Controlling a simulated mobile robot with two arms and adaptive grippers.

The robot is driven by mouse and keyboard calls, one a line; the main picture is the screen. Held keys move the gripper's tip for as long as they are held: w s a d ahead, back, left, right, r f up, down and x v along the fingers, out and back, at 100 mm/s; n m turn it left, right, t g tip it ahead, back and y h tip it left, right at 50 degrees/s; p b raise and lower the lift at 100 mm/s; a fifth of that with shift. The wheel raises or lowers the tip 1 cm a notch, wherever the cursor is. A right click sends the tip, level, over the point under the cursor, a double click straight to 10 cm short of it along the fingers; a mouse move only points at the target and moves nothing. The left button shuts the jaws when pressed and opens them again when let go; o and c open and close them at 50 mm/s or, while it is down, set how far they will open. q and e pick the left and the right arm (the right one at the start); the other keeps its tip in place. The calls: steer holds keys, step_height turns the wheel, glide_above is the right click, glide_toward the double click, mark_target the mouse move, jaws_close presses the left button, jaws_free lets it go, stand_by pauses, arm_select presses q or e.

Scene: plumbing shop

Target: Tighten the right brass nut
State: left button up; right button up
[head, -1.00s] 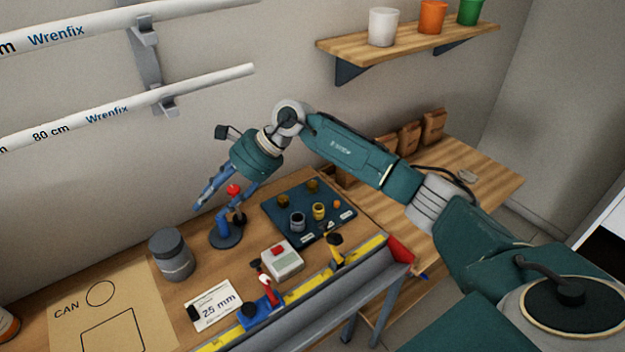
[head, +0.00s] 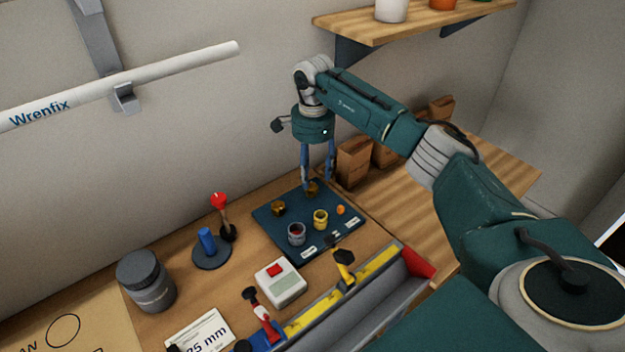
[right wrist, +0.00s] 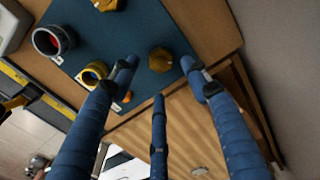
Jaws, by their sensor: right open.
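The right brass nut (head: 312,188) is on the far part of the dark blue board (head: 267,225). The left brass nut (head: 278,208) is on the same board, to its left. My right gripper (head: 318,183) points down at the right nut from above, fingers spread and empty. In the right wrist view, the right nut (right wrist: 160,60) shows between the open fingertips (right wrist: 158,76), and the left nut (right wrist: 106,4) is at the top edge. I cannot tell whether any finger touches the right nut. My left gripper is not in view.
A grey ring-shaped fitting (head: 296,235), a yellow one (head: 320,219) and a small orange piece (head: 340,210) are on the board's near side. Brown boxes (head: 354,161) stand behind to the right. A box with a red button (head: 280,283) and a toolbox (head: 375,300) are in front.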

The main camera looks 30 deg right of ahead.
mark_target(313, 185)
steer(key=f, duration=0.3)
steer(key=shift+w+f, duration=0.1)
steer(key=shift+w, duration=0.1)
steer(key=shift+f+p, duration=0.4)
steer(key=shift+f, duration=0.4)
steer(key=shift+c, duration=0.5)
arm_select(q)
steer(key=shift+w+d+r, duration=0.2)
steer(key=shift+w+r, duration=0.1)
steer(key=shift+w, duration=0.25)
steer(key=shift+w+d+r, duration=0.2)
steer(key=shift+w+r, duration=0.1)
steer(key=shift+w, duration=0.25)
arm_select(e)
steer(key=c, duration=1.1)
